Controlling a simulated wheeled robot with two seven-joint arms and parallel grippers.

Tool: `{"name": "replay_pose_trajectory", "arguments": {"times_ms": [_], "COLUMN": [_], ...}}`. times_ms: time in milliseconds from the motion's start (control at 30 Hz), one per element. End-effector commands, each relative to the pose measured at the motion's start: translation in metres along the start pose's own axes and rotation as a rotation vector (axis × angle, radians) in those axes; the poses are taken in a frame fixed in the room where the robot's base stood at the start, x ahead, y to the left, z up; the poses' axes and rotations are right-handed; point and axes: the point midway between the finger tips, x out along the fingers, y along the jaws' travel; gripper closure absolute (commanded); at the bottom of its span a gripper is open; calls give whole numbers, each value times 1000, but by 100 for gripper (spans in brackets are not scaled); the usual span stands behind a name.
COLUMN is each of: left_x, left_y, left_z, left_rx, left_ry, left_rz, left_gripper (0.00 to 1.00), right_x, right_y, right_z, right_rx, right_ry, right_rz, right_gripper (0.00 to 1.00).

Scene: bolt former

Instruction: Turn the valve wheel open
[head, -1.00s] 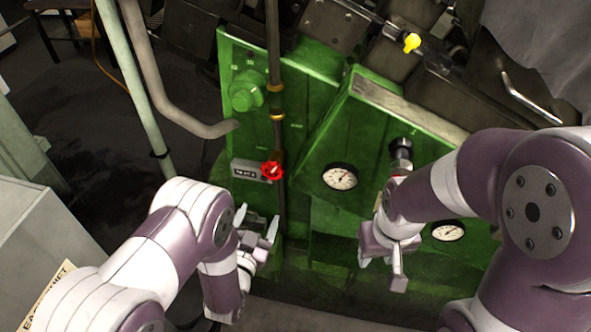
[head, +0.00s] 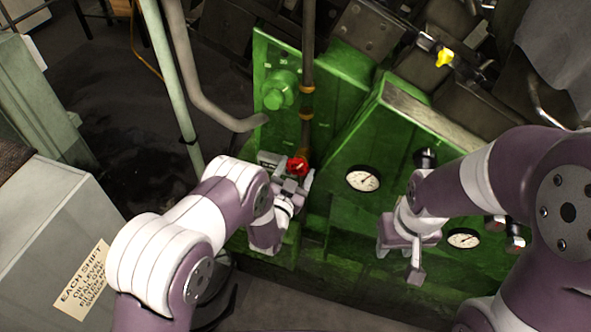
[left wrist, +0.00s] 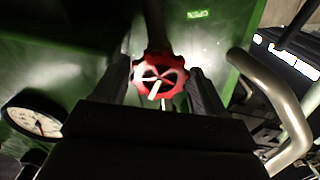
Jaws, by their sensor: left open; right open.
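The red valve wheel (head: 297,166) sits on the pipe at the front of the green machine (head: 345,135). My left gripper (head: 296,181) is open and right at the wheel, just below it in the head view. In the left wrist view the wheel (left wrist: 160,78) shows between the two dark fingers (left wrist: 160,88), one on each side of it. I cannot tell whether a finger touches the rim. My right gripper (head: 405,255) is open and empty, in front of the machine to the right of the wheel.
A round gauge (head: 363,179) is right of the wheel, and a second gauge (head: 463,239) is further right. A vertical pipe (head: 307,60) rises above the wheel. A grey pipe (head: 190,95) bends at its left. A grey cabinet (head: 60,225) stands at the left.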

Motion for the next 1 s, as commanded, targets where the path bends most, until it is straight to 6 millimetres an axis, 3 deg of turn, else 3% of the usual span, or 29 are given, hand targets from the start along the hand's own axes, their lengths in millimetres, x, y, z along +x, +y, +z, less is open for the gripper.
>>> {"name": "replay_pose_trajectory", "arguments": {"times_ms": [67, 200, 633, 1000], "left_x": [0, 0, 0, -1], "left_y": [0, 0, 1, 2], "left_z": [0, 0, 2, 4], "left_rx": [0, 0, -74, -376], "left_ry": [0, 0, 0, 0], "left_rz": [0, 0, 0, 0], "left_gripper": [29, 70, 70, 70], "right_x": [0, 0, 9, 38], "right_y": [0, 0, 0, 0], "right_z": [0, 0, 1, 4], "right_rx": [0, 0, 0, 0], "right_ry": [0, 0, 0, 0], "right_rz": [0, 0, 0, 0], "right_gripper": [57, 57, 57, 57]}}
